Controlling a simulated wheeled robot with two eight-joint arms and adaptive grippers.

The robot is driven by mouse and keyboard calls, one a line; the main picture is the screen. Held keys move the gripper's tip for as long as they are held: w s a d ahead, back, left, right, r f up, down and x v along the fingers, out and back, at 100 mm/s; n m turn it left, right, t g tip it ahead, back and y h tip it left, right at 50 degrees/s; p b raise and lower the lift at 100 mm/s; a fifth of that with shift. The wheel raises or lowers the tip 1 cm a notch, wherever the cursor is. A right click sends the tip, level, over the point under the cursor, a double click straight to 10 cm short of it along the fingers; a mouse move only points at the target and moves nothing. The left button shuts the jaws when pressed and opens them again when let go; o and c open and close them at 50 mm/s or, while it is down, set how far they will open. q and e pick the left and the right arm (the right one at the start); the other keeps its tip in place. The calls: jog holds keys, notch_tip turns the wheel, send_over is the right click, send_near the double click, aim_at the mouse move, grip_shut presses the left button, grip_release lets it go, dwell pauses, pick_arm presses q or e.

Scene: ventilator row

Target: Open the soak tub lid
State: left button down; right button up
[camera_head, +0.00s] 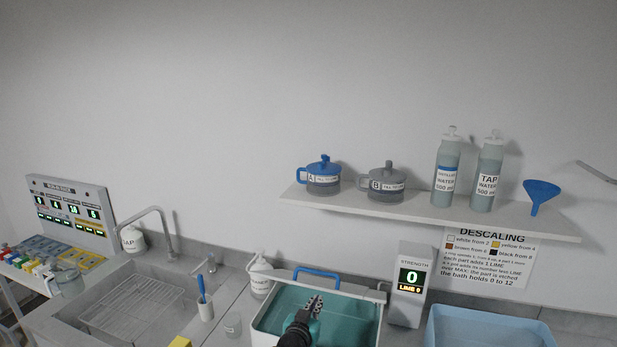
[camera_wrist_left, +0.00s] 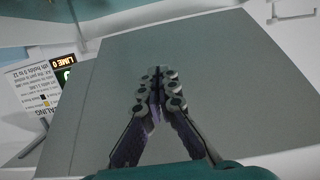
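The white soak tub (camera_head: 257,322) stands on the counter at the bottom centre of the head view. A teal surface (camera_head: 350,315) fills its top; I cannot tell whether it is a clear lid or the bath inside. A blue handle (camera_head: 316,274) stands at the tub's back edge, beside a pale bar. My left gripper (camera_head: 316,300) is over the tub, in front of the handle and apart from it. In the left wrist view its fingers (camera_wrist_left: 158,80) come together with nothing between them, before a flat grey-green panel (camera_wrist_left: 240,80). My right gripper is not in view.
The strength display (camera_head: 409,285) stands right of the tub, with a light blue tray (camera_head: 480,330) beyond it. A white bottle (camera_head: 260,278) is close behind the tub's left corner. A shelf (camera_head: 420,209) with jugs, bottles and a funnel hangs above. The sink (camera_head: 130,300) is left.

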aim_at(319, 284)
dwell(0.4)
pick_arm(q)
jog(key=shift+w+d+r+p, duration=0.2)
jog(key=shift+w+r+p, duration=0.4)
jog(key=shift+r, duration=0.3)
jog(key=shift+w+d+r+p, duration=0.2)
jog(key=shift+w+r+p, duration=0.35)
jog(key=shift+r, duration=0.3)
jog(key=shift+w+r, duration=0.25)
jog(key=shift+r, duration=0.05)
jog(key=shift+d, duration=0.1)
jog(key=shift+w+d+r+p, duration=0.2)
jog(key=shift+w+r+p, duration=0.25)
jog(key=shift+w+r, duration=0.25)
jog(key=shift+w+d+r+p, duration=0.15)
jog(key=shift+w+r+p, duration=0.35)
jog(key=shift+r, duration=0.25)
